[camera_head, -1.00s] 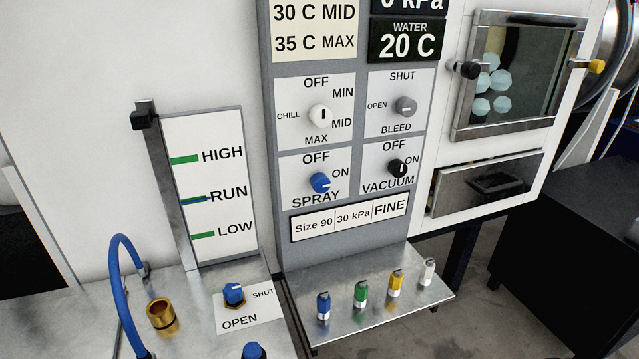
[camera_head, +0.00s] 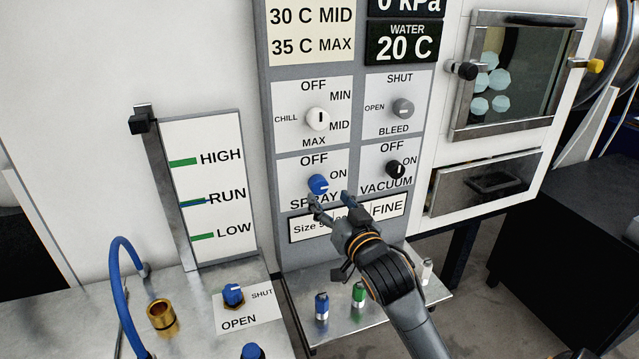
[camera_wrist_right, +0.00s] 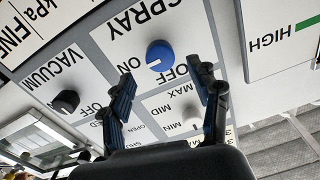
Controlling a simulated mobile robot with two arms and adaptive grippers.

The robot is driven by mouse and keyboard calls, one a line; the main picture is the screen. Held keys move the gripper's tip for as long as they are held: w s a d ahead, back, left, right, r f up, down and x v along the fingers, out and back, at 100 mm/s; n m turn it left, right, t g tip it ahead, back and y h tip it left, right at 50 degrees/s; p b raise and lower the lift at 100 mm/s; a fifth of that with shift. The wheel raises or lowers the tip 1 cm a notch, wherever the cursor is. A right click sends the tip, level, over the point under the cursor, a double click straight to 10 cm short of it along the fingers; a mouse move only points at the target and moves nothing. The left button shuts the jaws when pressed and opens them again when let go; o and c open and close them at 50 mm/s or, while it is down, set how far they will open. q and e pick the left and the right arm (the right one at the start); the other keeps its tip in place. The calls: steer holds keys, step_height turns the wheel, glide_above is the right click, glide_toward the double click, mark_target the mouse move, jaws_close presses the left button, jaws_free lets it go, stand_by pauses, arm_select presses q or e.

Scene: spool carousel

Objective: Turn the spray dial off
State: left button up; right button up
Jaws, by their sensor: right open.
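The blue spray dial (camera_head: 318,184) sits on the grey panel, between its OFF label above and SPRAY label below. Its white mark points right, toward ON. In the right wrist view the dial (camera_wrist_right: 160,55) appears upside down, with its mark toward the ON side. My right gripper (camera_head: 330,200) is open and empty, just in front of and below the dial. Its fingers partly cover the SPRAY label and the size plate. In the right wrist view the dial shows just beyond the gap between the fingertips (camera_wrist_right: 159,76), and no contact is visible. My left gripper is not in view.
The black vacuum dial (camera_head: 396,169) is close on the right, and the white chill dial (camera_head: 318,119) is above. The grey bleed dial (camera_head: 402,108) is at upper right. A metal shelf (camera_head: 300,323) with several coloured pegs is below. A blue hose (camera_head: 124,290) stands at lower left.

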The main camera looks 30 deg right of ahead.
mark_target(321, 188)
steer(key=p+x, duration=0.1)
steer(key=x, duration=0.5)
steer(key=shift+w, duration=0.25)
steer(key=c, duration=1.2)
